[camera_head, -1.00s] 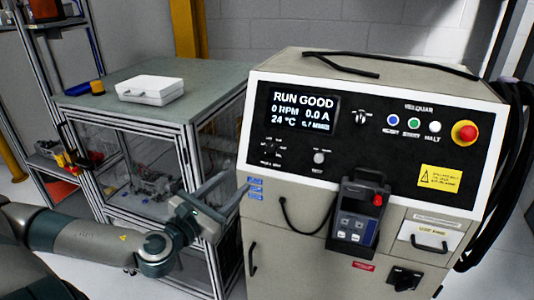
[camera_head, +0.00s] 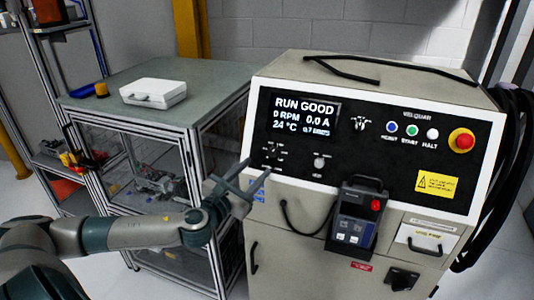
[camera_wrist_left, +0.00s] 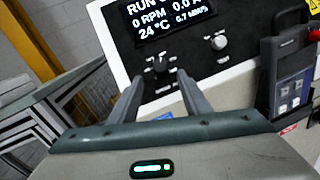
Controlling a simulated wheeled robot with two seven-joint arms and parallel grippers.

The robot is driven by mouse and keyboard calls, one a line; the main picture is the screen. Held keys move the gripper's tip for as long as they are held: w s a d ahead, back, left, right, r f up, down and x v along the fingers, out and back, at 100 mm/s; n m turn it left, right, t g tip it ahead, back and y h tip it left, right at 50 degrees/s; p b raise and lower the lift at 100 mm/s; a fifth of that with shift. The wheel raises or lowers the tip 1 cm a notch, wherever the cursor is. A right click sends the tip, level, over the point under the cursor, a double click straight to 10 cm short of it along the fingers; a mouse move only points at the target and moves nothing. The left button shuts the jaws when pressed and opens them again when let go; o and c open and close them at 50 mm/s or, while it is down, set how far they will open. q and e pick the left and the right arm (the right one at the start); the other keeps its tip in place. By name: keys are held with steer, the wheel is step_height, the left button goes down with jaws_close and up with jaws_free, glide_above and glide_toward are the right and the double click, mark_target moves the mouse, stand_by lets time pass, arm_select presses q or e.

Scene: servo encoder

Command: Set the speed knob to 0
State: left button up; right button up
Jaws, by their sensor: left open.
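The control panel (camera_head: 400,150) is a black face with a white frame on a beige cabinet. A small dark knob with marks around it (camera_head: 272,149) sits at its lower left, below the display; its labels are too small to read, so I cannot tell its setting or confirm it is the speed knob. It also shows in the left wrist view (camera_wrist_left: 160,65). A silver knob (camera_head: 319,162) is to its right. My left gripper (camera_head: 258,166) is open and empty, just below and left of the dark knob. In the wrist view its fingertips (camera_wrist_left: 160,78) point toward that knob.
The display (camera_head: 304,114) reads RUN GOOD, 0 RPM, 0.0 A, 24 °C. A handheld pendant (camera_head: 355,218) hangs right of the gripper. A red stop button (camera_head: 461,141) is far right. A glass-sided bench (camera_head: 150,85) with a white case (camera_head: 153,91) stands left.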

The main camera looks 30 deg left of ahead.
mark_target(271, 154)
arm_select(q)
steer(key=w+p, duration=0.1)
steer(key=w, duration=0.2)
steer(key=w+p, duration=0.1)
steer(key=w, duration=0.2)
steer(key=shift+w+a+r, duration=0.1)
steer(key=shift+w+a, duration=0.1)
steer(key=shift+w, duration=0.1)
steer(key=shift+w+p, duration=0.4)
steer(key=shift+w, duration=0.15)
steer(key=c, duration=1)
